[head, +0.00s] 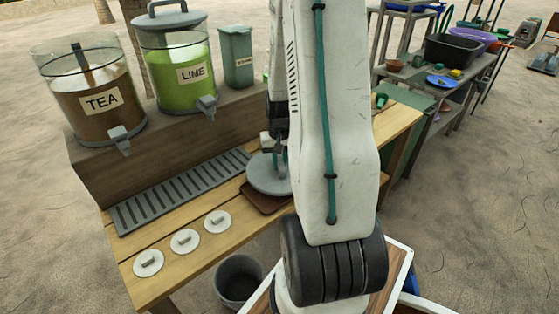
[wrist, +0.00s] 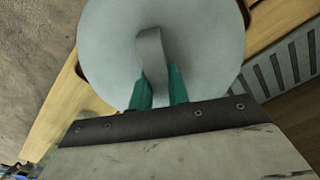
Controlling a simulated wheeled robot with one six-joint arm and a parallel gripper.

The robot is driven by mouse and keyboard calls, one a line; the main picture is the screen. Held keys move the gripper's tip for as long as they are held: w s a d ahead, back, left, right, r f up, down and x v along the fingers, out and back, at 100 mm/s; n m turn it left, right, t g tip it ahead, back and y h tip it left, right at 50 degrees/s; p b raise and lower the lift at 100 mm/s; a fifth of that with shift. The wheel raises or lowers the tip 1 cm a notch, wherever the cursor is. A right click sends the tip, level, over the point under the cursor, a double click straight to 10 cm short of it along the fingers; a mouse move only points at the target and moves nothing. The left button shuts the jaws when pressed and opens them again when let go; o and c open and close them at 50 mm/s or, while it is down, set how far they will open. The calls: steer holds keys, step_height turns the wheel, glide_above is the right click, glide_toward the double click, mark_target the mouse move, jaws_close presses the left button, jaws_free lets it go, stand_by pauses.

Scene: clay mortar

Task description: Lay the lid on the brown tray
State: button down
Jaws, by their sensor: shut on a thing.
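The lid (head: 268,176) is a round grey disc with an upright loop handle. It shows large in the wrist view (wrist: 200,40). My gripper (wrist: 157,84) has its teal fingers shut on the lid's handle (wrist: 151,50). The brown tray (head: 262,203) lies on the wooden bench under the lid, with its near edge showing in the head view. The lid hides most of the tray. I cannot tell whether the lid touches the tray or hangs just above it. My arm hides the right side of both in the head view.
A tea dispenser (head: 92,95) without a lid and a lime dispenser (head: 180,65) with one stand on a raised shelf. A grey drip grate (head: 182,190) and several white discs (head: 185,241) lie on the bench (head: 150,290). A dark bucket (head: 239,280) stands below the bench.

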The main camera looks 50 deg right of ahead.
steer(key=shift+f, duration=0.55)
stand_by(0.4)
steer(key=c, duration=0.8)
jaws_free()
steer(key=shift+r, duration=4.05)
steer(key=shift+s+a, duration=0.1)
